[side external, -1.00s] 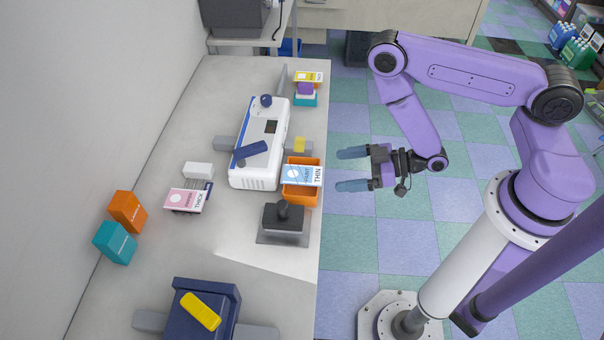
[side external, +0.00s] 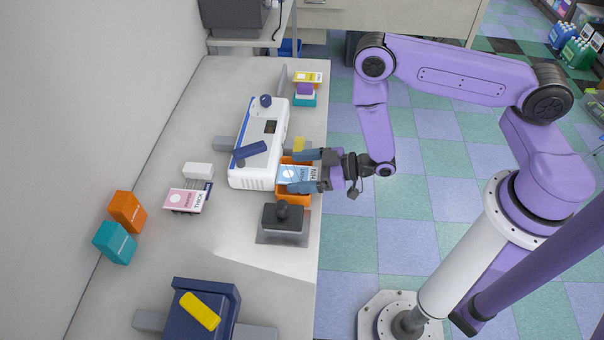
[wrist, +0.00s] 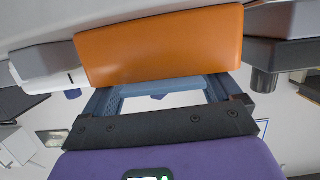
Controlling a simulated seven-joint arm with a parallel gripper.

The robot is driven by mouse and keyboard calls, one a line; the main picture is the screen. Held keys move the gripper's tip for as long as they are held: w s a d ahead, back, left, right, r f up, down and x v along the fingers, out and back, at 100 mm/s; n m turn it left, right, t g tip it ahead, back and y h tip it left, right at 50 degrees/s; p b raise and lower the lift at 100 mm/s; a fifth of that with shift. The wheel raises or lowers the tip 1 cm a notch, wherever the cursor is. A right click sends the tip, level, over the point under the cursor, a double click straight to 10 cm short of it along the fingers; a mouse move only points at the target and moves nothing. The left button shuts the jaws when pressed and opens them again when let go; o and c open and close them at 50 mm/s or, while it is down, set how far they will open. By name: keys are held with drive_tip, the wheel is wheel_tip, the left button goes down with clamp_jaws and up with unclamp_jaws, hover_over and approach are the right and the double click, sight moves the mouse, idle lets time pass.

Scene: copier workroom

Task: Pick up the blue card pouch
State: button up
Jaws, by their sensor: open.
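The blue card pouch (side external: 296,174) is light blue with a white end lettered THIN. It lies on top of the orange tray (side external: 290,201) at the table's right edge, in the side view. My gripper (side external: 292,171) is open and reaches in from the right, one blue-grey finger along each side of the pouch. I cannot tell whether the fingers touch it. In the wrist view my gripper (wrist: 160,92) frames a thin blue strip, probably the pouch edge-on, below the orange tray (wrist: 160,45).
The white laminator-like machine (side external: 262,145) stands just left of the tray. A dark block with a knob (side external: 283,219) is close in front. A pink pouch (side external: 186,201) lies further left. A small stack (side external: 305,92) stands behind.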

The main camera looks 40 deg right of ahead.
drive_tip(key=shift+s+a+f+g, duration=0.35)
drive_tip(key=shift+s+f+g, duration=0.05)
drive_tip(key=shift+f, duration=0.25)
drive_tip(key=c, duration=1.1)
drive_tip(key=shift+r, duration=0.6)
drive_tip(key=shift+c, duration=0.6)
drive_tip(key=shift+w+d+r, duration=0.1)
drive_tip(key=shift+w+r, duration=0.05)
drive_tip(key=shift+r, duration=2.15)
drive_tip(key=shift+w+d+r, duration=0.1)
drive_tip(key=shift+r, duration=2.15)
drive_tip(key=shift+r, duration=1.2)
hover_over(302, 173)
drive_tip(key=shift+f, duration=2.85)
